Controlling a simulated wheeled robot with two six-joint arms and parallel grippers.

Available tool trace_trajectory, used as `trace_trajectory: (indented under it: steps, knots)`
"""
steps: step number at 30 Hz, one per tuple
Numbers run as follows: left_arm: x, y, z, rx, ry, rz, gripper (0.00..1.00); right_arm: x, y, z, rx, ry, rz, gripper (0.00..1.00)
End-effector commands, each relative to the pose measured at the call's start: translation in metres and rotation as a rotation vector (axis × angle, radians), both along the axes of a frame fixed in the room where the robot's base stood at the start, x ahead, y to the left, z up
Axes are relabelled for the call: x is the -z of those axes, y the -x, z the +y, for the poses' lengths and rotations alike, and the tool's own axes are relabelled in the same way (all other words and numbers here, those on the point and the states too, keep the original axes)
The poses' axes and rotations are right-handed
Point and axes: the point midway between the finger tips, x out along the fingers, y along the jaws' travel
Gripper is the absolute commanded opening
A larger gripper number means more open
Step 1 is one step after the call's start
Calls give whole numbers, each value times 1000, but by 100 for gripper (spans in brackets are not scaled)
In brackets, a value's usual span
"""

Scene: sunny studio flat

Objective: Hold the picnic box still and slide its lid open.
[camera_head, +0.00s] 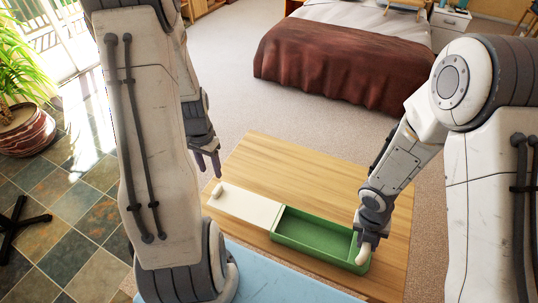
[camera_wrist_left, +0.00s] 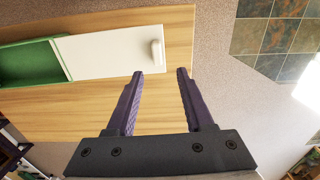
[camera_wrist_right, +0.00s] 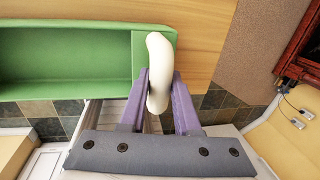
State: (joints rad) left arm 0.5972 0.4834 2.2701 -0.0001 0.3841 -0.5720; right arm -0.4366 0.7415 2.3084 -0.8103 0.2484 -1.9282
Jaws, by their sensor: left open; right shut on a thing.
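The green picnic box (camera_head: 318,253) sits on the wooden table, and its open inside looks empty. Its cream lid (camera_head: 245,208) is slid far out to the left, with a small white knob (camera_head: 217,190) near its left end. My left gripper (camera_head: 208,170) is open and empty, above and apart from the lid; the left wrist view shows the knob (camera_wrist_left: 155,51) ahead of its fingertips (camera_wrist_left: 159,72). My right gripper (camera_head: 366,247) is shut on the white handle (camera_wrist_right: 159,70) at the box's right end. The fingers partly hide that handle.
The wooden table (camera_head: 300,165) has bare room behind the box. A light blue surface (camera_head: 270,275) lies in front. A bed with a brown cover (camera_head: 330,75) stands further back, and a potted plant (camera_head: 25,120) stands on the tiles at left.

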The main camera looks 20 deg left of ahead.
Motion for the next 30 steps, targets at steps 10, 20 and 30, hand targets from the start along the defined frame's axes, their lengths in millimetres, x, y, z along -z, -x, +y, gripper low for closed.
trace_trajectory:
  steps: [10, 20, 30]
  knots:
    - [-25, 0, 0, 0, 0, 0, 52, 0, -1, 1, -1, -4, -3, 0]
    - [-24, 0, 0, 0, 0, 1, 52, 0, -1, 1, -1, -4, -3, 50]
    - [-24, 0, 0, 1, 0, 1, 52, 0, -1, 0, 1, -2, -2, 66]
